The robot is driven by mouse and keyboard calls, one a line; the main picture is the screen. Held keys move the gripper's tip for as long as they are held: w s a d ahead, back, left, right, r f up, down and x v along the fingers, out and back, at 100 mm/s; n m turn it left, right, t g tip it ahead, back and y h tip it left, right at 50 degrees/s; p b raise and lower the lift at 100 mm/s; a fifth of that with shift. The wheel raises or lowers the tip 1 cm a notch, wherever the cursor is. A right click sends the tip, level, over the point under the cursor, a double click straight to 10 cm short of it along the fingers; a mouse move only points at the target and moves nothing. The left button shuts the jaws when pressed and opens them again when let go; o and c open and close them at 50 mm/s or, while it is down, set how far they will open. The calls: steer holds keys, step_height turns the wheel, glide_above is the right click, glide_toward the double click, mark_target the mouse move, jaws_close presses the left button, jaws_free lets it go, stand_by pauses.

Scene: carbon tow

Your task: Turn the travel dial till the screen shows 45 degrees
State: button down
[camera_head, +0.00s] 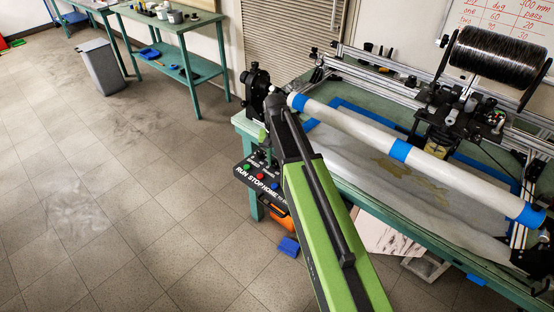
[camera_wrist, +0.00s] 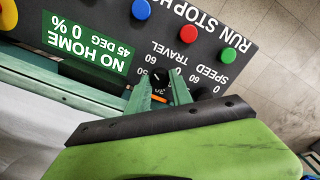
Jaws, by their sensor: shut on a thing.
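The control panel (camera_wrist: 215,52) is black and appears upside down in the wrist view; it also shows at the table's left end in the head view (camera_head: 243,172). Its small green screen (camera_wrist: 88,45) reads "NO HOME", "45 DEG" and "0 %". The travel dial (camera_wrist: 159,76) is a dark knob below the TRAVEL lettering, with "60" printed beside it. My gripper (camera_wrist: 160,88) is shut on this dial, one finger on each side. The fingers and wrist hide part of the knob and its scale.
Green (camera_wrist: 228,56), red (camera_wrist: 187,31) and blue (camera_wrist: 141,9) buttons stand close to the fingers. A yellow-rimmed knob (camera_wrist: 8,14) is at the far left. A long white tube (camera_head: 345,128) with blue bands lies right of my arm.

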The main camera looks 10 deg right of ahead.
mark_target(275, 162)
steer(key=shift+w+m, duration=0.1)
steer(key=shift+m, duration=0.3)
steer(key=c, duration=1.2)
jaws_free()
steer(key=shift+o, duration=0.3)
step_height(275, 162, up, 18)
steer(key=p, duration=1.7)
steer(key=shift+f, duration=0.25)
